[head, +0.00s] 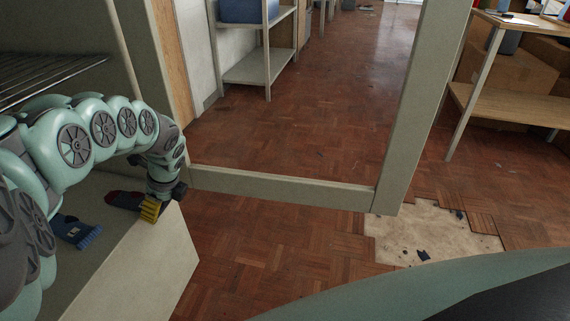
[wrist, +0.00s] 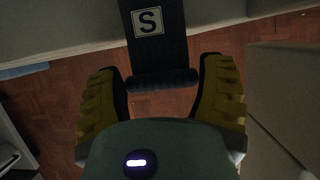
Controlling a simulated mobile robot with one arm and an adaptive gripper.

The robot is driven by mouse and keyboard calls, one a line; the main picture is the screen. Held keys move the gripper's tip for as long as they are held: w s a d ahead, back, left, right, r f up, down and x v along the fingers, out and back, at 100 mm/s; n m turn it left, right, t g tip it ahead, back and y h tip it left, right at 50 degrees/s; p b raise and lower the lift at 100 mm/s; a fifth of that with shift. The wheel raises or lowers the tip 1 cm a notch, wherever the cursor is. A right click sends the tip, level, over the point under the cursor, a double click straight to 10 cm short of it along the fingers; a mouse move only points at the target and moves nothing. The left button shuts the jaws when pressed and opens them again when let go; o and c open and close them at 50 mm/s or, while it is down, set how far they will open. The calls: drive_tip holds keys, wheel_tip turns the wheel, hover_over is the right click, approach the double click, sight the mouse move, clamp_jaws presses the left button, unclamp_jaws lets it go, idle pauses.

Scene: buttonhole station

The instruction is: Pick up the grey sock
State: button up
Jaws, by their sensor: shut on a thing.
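My gripper (head: 151,211) is at the pale ledge at the left of the head view, its yellow fingers pointing down. In the wrist view my gripper (wrist: 163,90) has one finger on each side of a dark sock (wrist: 158,55). It is shut on the ribbed cuff. The sock bears a pale "S" label and runs out past the top edge, so its far end is hidden there. In the head view a dark sock with a red part (head: 122,199) shows just left of the fingers; I cannot tell surely whether it is the held one. Its colour looks dark navy or grey.
A blue sock (head: 77,232) with a small label lies on the pale ledge (head: 150,262), left of my gripper. A wire rack (head: 50,75) is above. A pale frame (head: 285,188) stands ahead. Shelving stands beyond, and the parquet floor (head: 300,120) is mostly clear.

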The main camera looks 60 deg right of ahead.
drive_tip(key=shift+d, duration=0.1)
drive_tip(key=o, duration=1.1)
drive_tip(key=shift+r, duration=0.1)
drive_tip(key=shift+v, duration=3.65)
drive_tip(key=shift+c, duration=0.2)
